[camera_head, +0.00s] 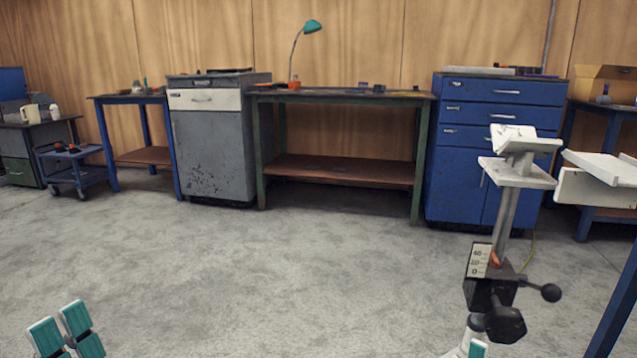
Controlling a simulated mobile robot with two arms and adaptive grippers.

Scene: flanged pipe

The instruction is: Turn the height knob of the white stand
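The white stand (517,173) is at the right, with a V-shaped white top on a grey post. The post runs into a black clamp block (483,292) with a height scale (478,260) and an orange pointer. A dark knob (505,325) is on the block's near side, and a lever with a black ball (551,292) sticks out to its right. My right gripper (474,345) is at the bottom edge just below the knob, mostly cut off; contact and finger opening cannot be told. My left gripper (63,330) is at bottom left, empty, its teal-padded fingers apart.
Another white support (600,180) stands close to the right of the stand. A blue table leg (615,305) is at the right edge. A green-legged workbench (340,98), a grey cabinet (215,150) and a blue drawer cabinet (460,190) line the wall. The middle floor (270,270) is clear.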

